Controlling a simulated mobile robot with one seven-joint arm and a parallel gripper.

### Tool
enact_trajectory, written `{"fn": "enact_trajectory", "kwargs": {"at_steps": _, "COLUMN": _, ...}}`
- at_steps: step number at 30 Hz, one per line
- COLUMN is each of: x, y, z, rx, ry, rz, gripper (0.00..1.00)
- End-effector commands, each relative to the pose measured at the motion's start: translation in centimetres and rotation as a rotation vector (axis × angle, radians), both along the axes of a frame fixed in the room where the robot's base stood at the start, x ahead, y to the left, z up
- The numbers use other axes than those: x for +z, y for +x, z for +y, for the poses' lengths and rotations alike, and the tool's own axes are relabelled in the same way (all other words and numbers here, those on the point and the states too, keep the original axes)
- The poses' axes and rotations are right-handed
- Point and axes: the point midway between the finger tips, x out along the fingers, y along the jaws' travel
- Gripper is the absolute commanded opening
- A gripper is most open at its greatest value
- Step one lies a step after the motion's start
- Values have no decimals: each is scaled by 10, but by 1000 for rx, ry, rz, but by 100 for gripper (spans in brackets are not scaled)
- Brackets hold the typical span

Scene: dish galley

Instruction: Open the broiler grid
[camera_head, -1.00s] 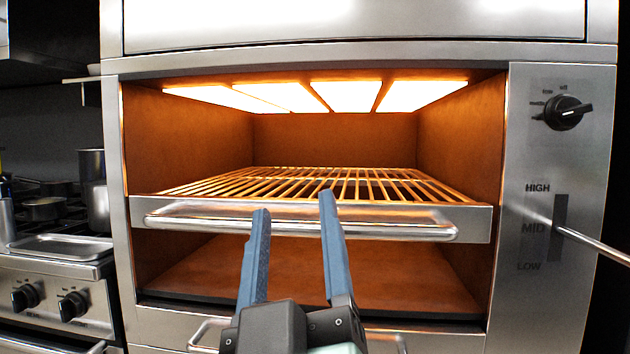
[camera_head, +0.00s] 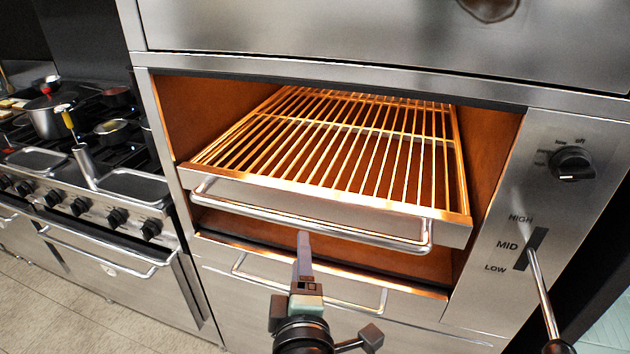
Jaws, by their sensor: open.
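The broiler grid (camera_head: 345,140) is a rack of glowing orange-lit bars behind a steel front panel, inside the broiler opening. A curved steel bar handle (camera_head: 330,226) runs along that front panel. My gripper (camera_head: 304,242) points up at the handle from below, near its middle. The fingers line up one behind the other, so the gap between them is hidden. The gripper is open. The fingertips end right at the lower edge of the handle in the picture; whether they touch it or straddle it I cannot tell.
A lower drawer with its own handle (camera_head: 310,290) lies under the opening. A control lever (camera_head: 540,290) sticks out at the right, below a black knob (camera_head: 572,164). A stove (camera_head: 110,200) with pots stands at the left. Floor (camera_head: 60,310) shows at lower left.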

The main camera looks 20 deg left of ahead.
Motion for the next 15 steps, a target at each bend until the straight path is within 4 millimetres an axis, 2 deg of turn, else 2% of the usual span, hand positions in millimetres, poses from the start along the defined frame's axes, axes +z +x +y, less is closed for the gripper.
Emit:
{"fn": "enact_trajectory", "kwargs": {"at_steps": 1, "x": 7, "y": -4, "z": 4, "rx": 13, "ry": -31, "rz": 15, "gripper": 60}}
{"fn": "enact_trajectory", "kwargs": {"at_steps": 8, "x": -4, "y": -9, "z": 11, "rx": 43, "ry": -108, "rz": 32, "gripper": 60}}
{"fn": "enact_trajectory", "kwargs": {"at_steps": 11, "x": -7, "y": -3, "z": 14, "rx": 45, "ry": -111, "rz": 32, "gripper": 60}}
{"fn": "enact_trajectory", "kwargs": {"at_steps": 15, "x": -9, "y": 14, "z": 20, "rx": 43, "ry": -110, "rz": 31, "gripper": 60}}
